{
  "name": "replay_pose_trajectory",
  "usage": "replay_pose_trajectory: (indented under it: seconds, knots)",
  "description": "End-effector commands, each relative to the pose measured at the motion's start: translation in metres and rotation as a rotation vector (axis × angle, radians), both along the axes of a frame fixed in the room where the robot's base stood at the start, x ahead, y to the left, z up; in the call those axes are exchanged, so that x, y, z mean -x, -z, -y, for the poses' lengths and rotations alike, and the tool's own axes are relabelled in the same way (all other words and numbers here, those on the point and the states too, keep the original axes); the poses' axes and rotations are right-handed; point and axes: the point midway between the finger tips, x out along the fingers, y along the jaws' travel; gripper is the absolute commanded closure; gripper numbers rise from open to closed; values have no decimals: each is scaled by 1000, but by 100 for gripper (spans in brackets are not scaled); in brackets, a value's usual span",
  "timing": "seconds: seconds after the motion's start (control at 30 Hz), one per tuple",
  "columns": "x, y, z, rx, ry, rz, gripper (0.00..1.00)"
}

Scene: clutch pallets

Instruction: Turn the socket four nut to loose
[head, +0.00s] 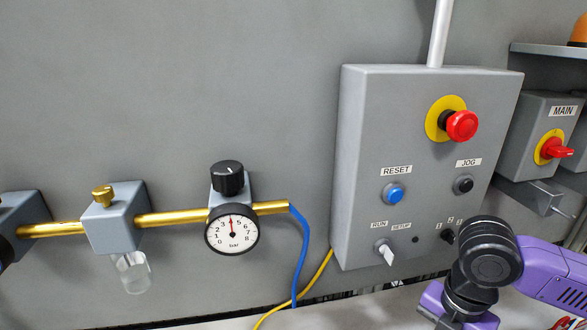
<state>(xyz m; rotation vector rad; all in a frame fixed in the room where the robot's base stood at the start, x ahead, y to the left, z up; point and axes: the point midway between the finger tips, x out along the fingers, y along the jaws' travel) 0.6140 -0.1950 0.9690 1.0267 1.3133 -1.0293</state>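No socket and no nut show in the head view. My purple and black arm shows at the lower right, in front of the lower corner of the grey control box. My gripper is not in view; the arm runs off the bottom edge of the picture, so I cannot see its fingers or what they hold.
A grey control box (360,160) carries a red emergency button (462,126), a blue RESET button (395,195) and a RUN/SETUP switch (385,253). Left of it are a pressure gauge (232,236) and brass pipe (172,216). A MAIN switch (557,149) is at right.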

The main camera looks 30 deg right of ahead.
Motion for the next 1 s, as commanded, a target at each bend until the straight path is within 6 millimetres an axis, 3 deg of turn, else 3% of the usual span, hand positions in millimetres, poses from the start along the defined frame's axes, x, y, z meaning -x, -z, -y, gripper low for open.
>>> replay_pose_trajectory:
  seconds: [0.57,1.0]
  knots:
    - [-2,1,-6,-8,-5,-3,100]
    - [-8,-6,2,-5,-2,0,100]
